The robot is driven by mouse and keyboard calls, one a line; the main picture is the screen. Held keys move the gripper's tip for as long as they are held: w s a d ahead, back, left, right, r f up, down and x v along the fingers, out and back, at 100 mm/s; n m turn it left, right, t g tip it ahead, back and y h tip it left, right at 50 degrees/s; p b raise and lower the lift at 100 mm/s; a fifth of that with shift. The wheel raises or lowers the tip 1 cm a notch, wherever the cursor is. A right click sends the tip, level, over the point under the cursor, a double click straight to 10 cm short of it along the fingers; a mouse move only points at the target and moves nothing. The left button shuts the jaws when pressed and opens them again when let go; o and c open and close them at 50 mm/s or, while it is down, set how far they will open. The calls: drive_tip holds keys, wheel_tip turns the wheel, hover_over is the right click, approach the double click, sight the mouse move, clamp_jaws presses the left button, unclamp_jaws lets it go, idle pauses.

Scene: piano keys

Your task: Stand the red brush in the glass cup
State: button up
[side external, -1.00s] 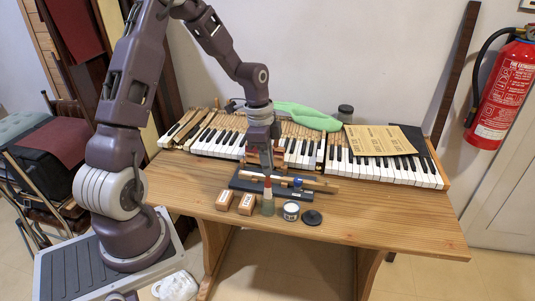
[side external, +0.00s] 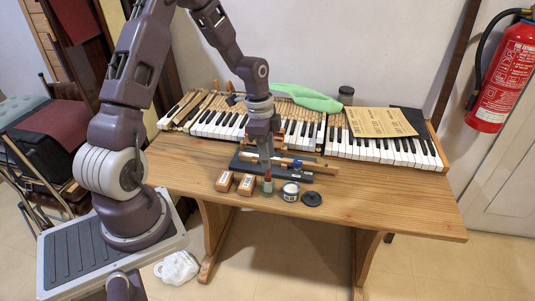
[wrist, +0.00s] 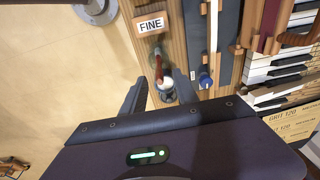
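The red brush (side external: 267,173) stands roughly upright with its lower end in the small greenish glass cup (side external: 267,187) at the table's front. In the wrist view the red brush (wrist: 158,65) lies between my fingers in the picture, with the cup (wrist: 169,97) at its end. My gripper (side external: 266,158) points down just above the cup. In the wrist view my gripper (wrist: 160,92) has its two fingers spread, with a visible gap around the brush. Whether either finger touches the brush is hard to tell.
Wooden blocks (side external: 236,183) stand left of the cup, one labelled FINE in the wrist view. A white-labelled jar (side external: 290,191) and black lid (side external: 312,199) sit to its right. A dark tray (side external: 300,176) with tools lies behind, before the piano keys (side external: 385,151). The front right table is clear.

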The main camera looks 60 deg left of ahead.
drive_tip(key=shift+r, duration=0.1)
wheel_tip(320, 180, up, 7)
drive_tip(key=shift+s+a, duration=0.35)
idle(0.6)
drive_tip(key=s+d+r+n+t+y, duration=0.25)
drive_tip(key=s+d+r+n, duration=0.25)
drive_tip(key=s+d+r, duration=0.8)
drive_tip(key=s+d+r+n+t+h, duration=0.1)
drive_tip(key=s+d+r+n+t, duration=0.1)
drive_tip(key=s+n, duration=0.2)
drive_tip(key=s, duration=0.2)
drive_tip(key=shift+s+d+r, duration=0.15)
drive_tip(key=shift+s+r, duration=0.15)
drive_tip(key=shift+s, duration=0.05)
